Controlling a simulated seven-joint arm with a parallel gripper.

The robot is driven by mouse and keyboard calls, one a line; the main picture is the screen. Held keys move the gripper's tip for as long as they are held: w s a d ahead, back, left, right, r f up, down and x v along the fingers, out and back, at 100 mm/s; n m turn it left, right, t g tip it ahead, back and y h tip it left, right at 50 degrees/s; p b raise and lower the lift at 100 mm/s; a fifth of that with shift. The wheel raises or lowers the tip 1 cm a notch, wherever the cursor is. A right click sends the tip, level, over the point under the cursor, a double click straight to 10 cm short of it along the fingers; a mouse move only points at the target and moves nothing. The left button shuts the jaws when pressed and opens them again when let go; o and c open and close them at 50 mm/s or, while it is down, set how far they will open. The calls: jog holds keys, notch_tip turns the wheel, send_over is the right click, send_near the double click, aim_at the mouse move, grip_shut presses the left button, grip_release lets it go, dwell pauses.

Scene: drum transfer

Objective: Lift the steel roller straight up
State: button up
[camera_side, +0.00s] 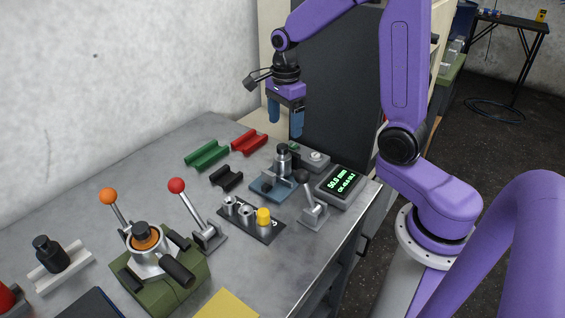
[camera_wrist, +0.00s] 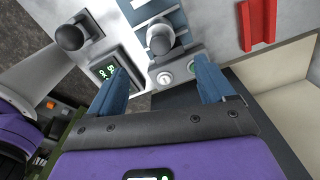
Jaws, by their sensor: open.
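A grey steel cylinder with a dark top (camera_side: 283,160), which looks like the steel roller, stands upright on a blue fixture (camera_side: 262,190). In the wrist view the cylinder (camera_wrist: 160,40) shows beyond my fingertips, with the blue fixture (camera_wrist: 145,14) around it. My gripper (camera_side: 285,132) hangs above and behind the fixture, fingers pointing down. Its two blue fingers are apart with nothing between them. In the wrist view my gripper (camera_wrist: 159,64) frames a button box, and the cylinder lies past the tips, not between them.
Close by are a grey button box (camera_side: 315,161), a lit display (camera_side: 341,184) and a ball-topped lever (camera_side: 311,200). Red (camera_side: 249,142), green (camera_side: 206,154) and black (camera_side: 226,177) cradles lie left. A dark rack (camera_side: 250,222) with small cylinders stands in front. A dark panel (camera_side: 338,95) rises behind.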

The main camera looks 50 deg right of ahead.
aim_at(282, 146)
jog(key=f, duration=1)
jog(key=shift+w+a+f, duration=0.15)
jog(key=shift+a+f, duration=0.1)
jog(key=shift+f, duration=0.1)
grip_shut()
jog(key=shift+r, duration=0.1)
jog(key=shift+r, duration=0.65)
jog(key=s+a+r, duration=0.1)
jog(key=s+r, duration=1)
jog(key=s, duration=0.2)
jog(key=shift+s+a+r, duration=0.3)
jog(key=shift+s+r, duration=0.05)
